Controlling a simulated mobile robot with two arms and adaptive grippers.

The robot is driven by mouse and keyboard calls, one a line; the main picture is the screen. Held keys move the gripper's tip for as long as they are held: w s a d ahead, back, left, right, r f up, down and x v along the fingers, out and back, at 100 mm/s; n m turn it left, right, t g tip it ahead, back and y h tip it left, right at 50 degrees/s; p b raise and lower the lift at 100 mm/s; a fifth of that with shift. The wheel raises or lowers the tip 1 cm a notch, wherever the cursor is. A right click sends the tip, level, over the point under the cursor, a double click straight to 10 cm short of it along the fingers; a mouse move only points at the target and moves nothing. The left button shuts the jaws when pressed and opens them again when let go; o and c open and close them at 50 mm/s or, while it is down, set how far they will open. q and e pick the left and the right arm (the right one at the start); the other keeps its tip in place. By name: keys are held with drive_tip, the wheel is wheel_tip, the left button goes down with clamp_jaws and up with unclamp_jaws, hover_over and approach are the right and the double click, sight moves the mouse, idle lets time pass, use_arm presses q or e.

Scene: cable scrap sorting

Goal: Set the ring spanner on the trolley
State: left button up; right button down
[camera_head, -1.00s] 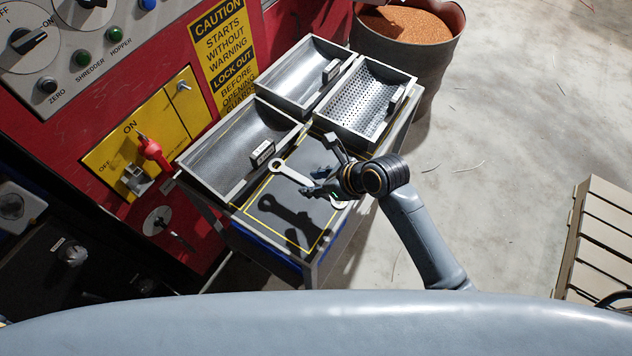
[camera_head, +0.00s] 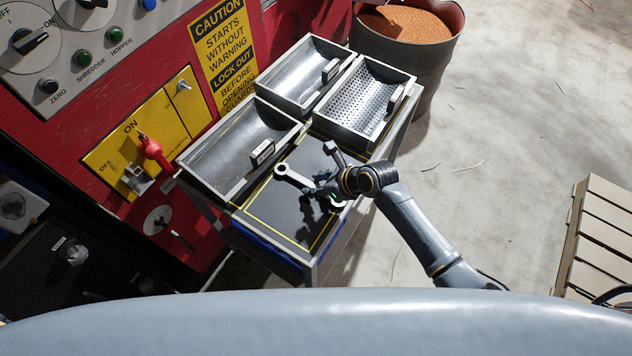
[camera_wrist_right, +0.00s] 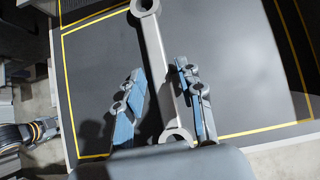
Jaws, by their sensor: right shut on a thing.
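The ring spanner (camera_head: 293,177) is a light grey bar with a ring at each end. It is low over the dark, yellow-outlined top of the trolley (camera_head: 273,213), its shadow close beside it. I cannot tell if it touches the top. My right gripper (camera_head: 318,184) is shut on its shaft. In the right wrist view the spanner (camera_wrist_right: 154,45) runs between the two fingers of the right gripper (camera_wrist_right: 163,100), with the near ring close to the palm. The fingers partly hide the spanner in the head view. My left gripper is out of view.
Three metal trays fill the far part of the trolley: a smooth one at left (camera_head: 232,148), one behind (camera_head: 302,80) and a perforated one (camera_head: 365,98). A red machine (camera_head: 60,150) stands along the left. A drum of granules (camera_head: 410,45) stands behind, a slatted pallet (camera_head: 600,240) at right.

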drive_tip(key=c, duration=0.8)
unclamp_jaws()
drive_tip(key=shift+c, duration=0.2)
drive_tip(key=v, duration=1.2)
drive_tip(key=shift+r, duration=0.1)
drive_tip(key=shift+s, duration=0.1)
